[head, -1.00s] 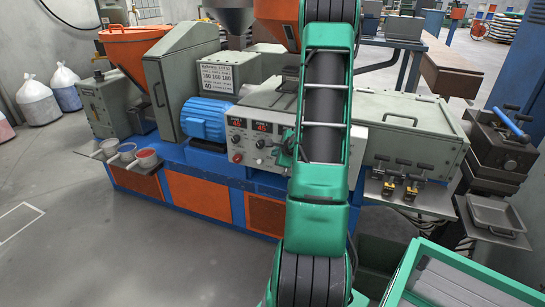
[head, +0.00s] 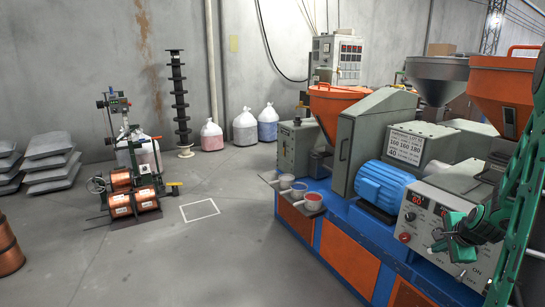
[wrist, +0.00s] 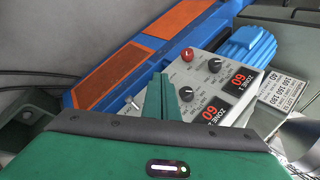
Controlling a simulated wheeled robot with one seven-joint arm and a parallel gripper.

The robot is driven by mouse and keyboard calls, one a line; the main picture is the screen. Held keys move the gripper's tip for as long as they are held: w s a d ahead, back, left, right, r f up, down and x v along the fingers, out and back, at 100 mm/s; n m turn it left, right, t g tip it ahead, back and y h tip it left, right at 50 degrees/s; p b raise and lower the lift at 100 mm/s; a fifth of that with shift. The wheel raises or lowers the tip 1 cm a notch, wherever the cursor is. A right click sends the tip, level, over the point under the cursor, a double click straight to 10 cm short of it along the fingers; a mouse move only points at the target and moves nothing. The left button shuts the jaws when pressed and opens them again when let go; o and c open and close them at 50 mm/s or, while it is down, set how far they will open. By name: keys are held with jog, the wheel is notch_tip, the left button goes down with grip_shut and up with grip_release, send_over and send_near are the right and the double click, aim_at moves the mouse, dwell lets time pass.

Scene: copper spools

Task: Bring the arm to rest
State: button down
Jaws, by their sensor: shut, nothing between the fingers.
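My arm (head: 522,190) is green and stands at the right edge of the head view, partly cut off. My gripper (head: 438,240) shows in front of the machine's grey control panel (head: 425,212), overlapping its lower part. In the wrist view my gripper (wrist: 161,92) is shut, its green fingers together with nothing between them. Behind the fingers the panel shows a red knob (wrist: 187,54), black dials and red number displays. I cannot tell how far the fingertips are from the panel.
The blue machine base (head: 335,225) with orange panels fills the right. Small cups (head: 308,201) stand on a side shelf. Copper spools (head: 132,202) sit on a stand at the left, near stacked grey sacks (head: 50,160). The grey floor (head: 210,265) between is clear.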

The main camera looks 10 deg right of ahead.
jog(key=s+a+r+n+g+y, duration=0.1)
jog(key=s+a+r+n+g, duration=0.1)
jog(key=s+a+n, duration=0.3)
jog(key=s+a+r+n+g+y, duration=0.1)
jog(key=s+a+r+n, duration=0.4)
jog(key=s+a, duration=0.5)
jog(key=s+a+r+n+g+y, duration=0.1)
jog(key=s+a+r+n+g, duration=0.2)
jog(key=s+a, duration=0.4)
jog(key=s+r+n, duration=0.1)
jog(key=s+n, duration=0.1)
jog(key=s, duration=0.1)
jog(key=shift+a+r+n+g, duration=0.2)
jog(key=shift+a+n+g, duration=0.1)
jog(key=shift+a+g, duration=0.1)
